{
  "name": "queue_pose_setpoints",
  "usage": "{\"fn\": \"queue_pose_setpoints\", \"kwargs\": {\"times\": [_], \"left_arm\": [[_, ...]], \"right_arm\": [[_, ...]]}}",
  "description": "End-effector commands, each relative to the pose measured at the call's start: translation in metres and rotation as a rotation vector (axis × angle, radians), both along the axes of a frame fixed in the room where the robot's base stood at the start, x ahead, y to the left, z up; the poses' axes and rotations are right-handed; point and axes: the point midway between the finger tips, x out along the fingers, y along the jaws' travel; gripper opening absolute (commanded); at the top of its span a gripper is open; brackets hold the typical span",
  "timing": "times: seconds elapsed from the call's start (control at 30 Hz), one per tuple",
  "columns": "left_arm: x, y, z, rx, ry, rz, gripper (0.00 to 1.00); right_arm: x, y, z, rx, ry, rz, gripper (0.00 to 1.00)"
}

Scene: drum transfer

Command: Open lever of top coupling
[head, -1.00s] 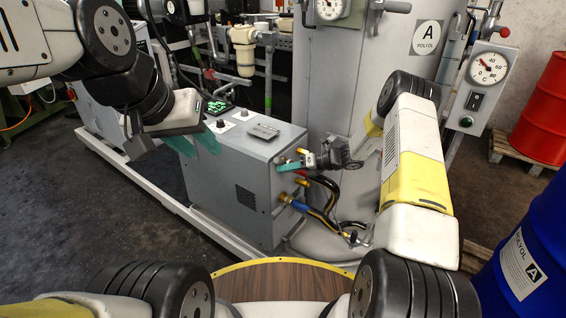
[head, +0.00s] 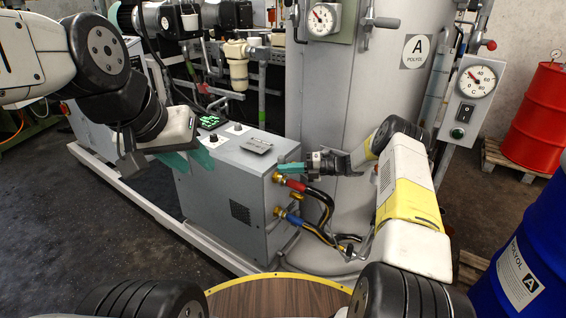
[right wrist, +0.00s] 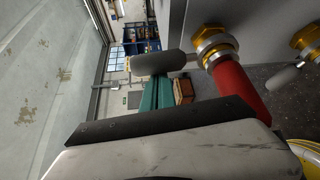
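The top coupling (head: 279,177) is a brass fitting with a red-sleeved hose on the right side of a grey box unit (head: 235,190). In the right wrist view the top coupling (right wrist: 215,45) has a grey lever (right wrist: 158,63) pointing left. My right gripper (head: 289,167) has its teal fingers just above the coupling in the head view. In the wrist view its fingers (right wrist: 157,93) lie together and look shut, close to the lever's end; contact cannot be told.
A lower coupling (head: 280,212) with a blue-sleeved hose sits below; its brass body (right wrist: 306,38) and lever also show in the wrist view. A large grey tank (head: 345,110) stands behind the hoses. A blue drum (head: 525,250) and red drum (head: 545,120) stand at right.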

Motion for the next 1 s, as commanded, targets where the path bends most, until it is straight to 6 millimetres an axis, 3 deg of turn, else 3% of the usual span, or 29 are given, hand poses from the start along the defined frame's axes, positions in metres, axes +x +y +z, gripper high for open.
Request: {"fn": "queue_pose_setpoints", "kwargs": {"times": [0.67, 0.77, 0.93, 1.0], "left_arm": [[0.0, 0.0, 0.0, 0.0, 0.0, 0.0, 0.36], [0.0, 0.0, 0.0, 0.0, 0.0, 0.0, 0.36], [0.0, 0.0, 0.0, 0.0, 0.0, 0.0, 0.36], [0.0, 0.0, 0.0, 0.0, 0.0, 0.0, 0.36]], "right_arm": [[0.002, -0.001, 0.003, 0.0, -0.003, -0.003, 0.0], [0.003, -0.001, 0.011, 0.0, -0.005, -0.002, 0.0], [0.002, -0.001, 0.042, 0.0, -0.006, -0.001, 0.0], [-0.012, -0.001, 0.038, 0.001, 0.002, -0.001, 0.0]]}}
